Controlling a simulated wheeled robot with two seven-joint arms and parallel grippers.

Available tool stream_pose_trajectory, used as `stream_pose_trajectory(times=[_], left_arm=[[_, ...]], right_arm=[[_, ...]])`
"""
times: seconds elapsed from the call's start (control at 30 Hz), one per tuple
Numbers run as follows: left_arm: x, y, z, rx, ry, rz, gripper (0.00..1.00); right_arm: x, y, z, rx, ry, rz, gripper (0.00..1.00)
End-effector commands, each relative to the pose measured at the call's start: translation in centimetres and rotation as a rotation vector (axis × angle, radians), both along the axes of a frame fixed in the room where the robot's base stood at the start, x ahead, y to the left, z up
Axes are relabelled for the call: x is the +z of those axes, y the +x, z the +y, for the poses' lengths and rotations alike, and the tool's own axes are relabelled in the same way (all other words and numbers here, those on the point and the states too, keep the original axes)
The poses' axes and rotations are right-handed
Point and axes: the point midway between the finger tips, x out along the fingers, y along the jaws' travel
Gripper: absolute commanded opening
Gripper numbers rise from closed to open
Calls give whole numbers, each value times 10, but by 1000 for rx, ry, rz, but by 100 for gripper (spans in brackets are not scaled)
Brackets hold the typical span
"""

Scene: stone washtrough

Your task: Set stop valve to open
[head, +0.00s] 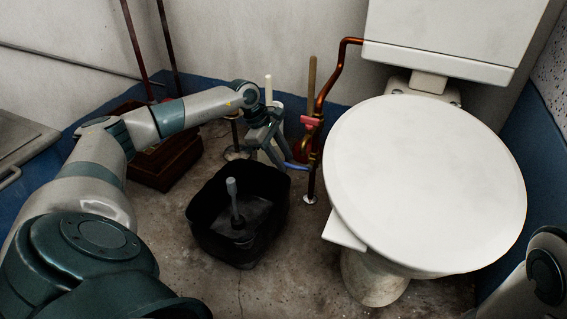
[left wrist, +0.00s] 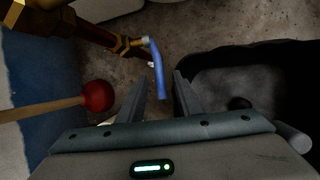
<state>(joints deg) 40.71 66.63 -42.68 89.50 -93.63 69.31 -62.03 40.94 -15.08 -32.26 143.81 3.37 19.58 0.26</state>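The stop valve is on the copper and brass pipe (head: 318,150) beside the toilet. Its blue lever (head: 298,166) sticks out low to the left of the pipe. In the left wrist view the blue lever (left wrist: 158,72) runs from the brass pipe (left wrist: 105,37) down into the gap between my fingers. My left gripper (head: 279,158) is open, with its fingers (left wrist: 160,84) on either side of the lever's free end. I see gaps between the fingers and the lever. My right gripper is out of view; only part of that arm shows at the lower right.
A black bin (head: 203,207) with a grey-handled item stands just in front of the gripper. A plunger with a red cup (left wrist: 97,95) is close beside the pipe. The white toilet (head: 425,180) blocks the right. A brown box (head: 165,165) sits at the left.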

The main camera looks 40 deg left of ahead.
Motion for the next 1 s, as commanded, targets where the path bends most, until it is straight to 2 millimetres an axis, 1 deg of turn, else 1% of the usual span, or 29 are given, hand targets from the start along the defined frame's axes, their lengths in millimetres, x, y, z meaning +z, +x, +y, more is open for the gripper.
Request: stream_pose_trajectory(times=[0.1,0.37,0.4,0.43,0.47,0.5,0.53,0.77,0.87,1.0], left_arm=[[-4,1,-1,0,-1,0,32],[-4,2,-2,0,-1,0,32],[-4,2,-2,0,-1,0,27],[-4,2,-2,0,-1,0,20],[-4,2,-2,0,-1,0,13],[-4,2,-2,0,-1,0,3],[-4,2,-2,0,-1,0,0],[-2,1,-2,-1,3,1,0],[1,2,-3,-1,16,5,0],[6,2,-4,-2,54,20,0]], right_arm=[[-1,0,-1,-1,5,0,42],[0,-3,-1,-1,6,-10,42],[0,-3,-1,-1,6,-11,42],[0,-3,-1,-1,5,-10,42],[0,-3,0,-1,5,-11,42],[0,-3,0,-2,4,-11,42],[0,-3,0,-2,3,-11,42],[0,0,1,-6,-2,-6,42],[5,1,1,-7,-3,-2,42],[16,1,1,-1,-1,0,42]])
